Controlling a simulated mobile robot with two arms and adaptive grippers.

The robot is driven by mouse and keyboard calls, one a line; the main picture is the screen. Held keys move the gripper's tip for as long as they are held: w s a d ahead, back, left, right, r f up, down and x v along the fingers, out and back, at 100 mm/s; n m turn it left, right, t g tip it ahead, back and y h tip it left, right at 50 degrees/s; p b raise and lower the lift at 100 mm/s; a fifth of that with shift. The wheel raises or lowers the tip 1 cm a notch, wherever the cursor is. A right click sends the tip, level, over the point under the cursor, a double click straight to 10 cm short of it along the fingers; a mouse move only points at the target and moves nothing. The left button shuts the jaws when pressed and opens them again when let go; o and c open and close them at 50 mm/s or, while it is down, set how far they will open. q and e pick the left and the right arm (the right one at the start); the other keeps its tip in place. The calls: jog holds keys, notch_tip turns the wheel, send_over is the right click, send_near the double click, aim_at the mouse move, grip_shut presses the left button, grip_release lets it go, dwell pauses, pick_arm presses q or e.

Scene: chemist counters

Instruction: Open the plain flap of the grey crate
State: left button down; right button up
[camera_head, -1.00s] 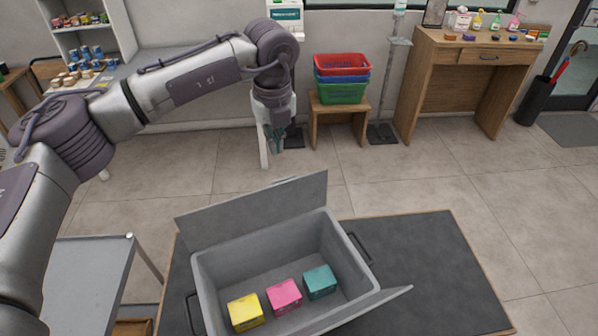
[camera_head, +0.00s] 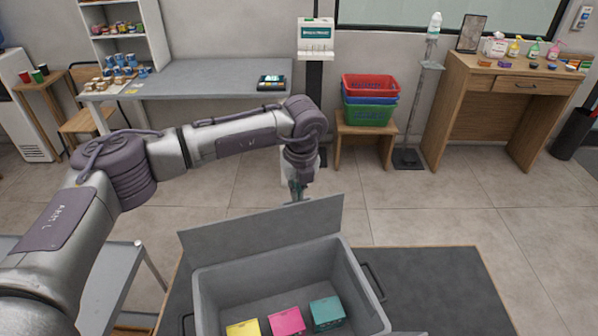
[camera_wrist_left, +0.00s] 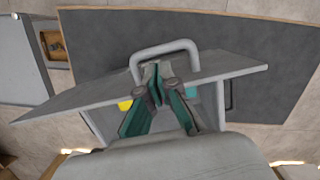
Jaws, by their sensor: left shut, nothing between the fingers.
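The grey crate (camera_head: 357,282) stands open at the bottom of the head view. Its far flap (camera_head: 262,233) is raised and leans outward. A grey bar handle (camera_wrist_left: 165,48) shows by this flap (camera_wrist_left: 90,97) in the left wrist view. Only a sliver of the near flap (camera_head: 405,333) shows at the bottom edge, to the right, outside the crate's opening. My left gripper (camera_head: 297,193) is just beyond the far flap's top edge, shut and empty. In the left wrist view its green-sided fingers (camera_wrist_left: 154,80) overlap the flap and handle; contact cannot be told. My right gripper is not in view.
Yellow (camera_head: 243,328), pink (camera_head: 287,321) and teal (camera_head: 327,313) boxes lie inside the crate. The crate stands on a dark table (camera_head: 440,285), bare to its right. Stacked baskets (camera_head: 369,101) on a stool and a wooden desk (camera_head: 455,90) stand farther back. Floor between is clear.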

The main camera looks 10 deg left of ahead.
pick_arm(q)
jog(key=shift+w+f, duration=0.2)
jog(key=shift+f, duration=1)
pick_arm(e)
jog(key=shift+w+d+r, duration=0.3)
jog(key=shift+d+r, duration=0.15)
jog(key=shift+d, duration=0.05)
pick_arm(q)
jog(key=shift+g+h, duration=0.3)
jog(key=shift+g, duration=0.3)
jog(key=w+b, duration=0.1)
jog(key=b, duration=0.1)
jog(key=w+a+f+b, duration=0.1)
jog(key=w+a+b, duration=0.1)
jog(key=w+b, duration=0.1)
jog(key=shift+a+f+b, duration=0.1)
jog(key=shift+f+b, duration=0.2)
jog(key=shift+f, duration=0.1)
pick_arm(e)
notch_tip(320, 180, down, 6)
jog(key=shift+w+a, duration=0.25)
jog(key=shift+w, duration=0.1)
pick_arm(q)
jog(key=shift+w, duration=0.15)
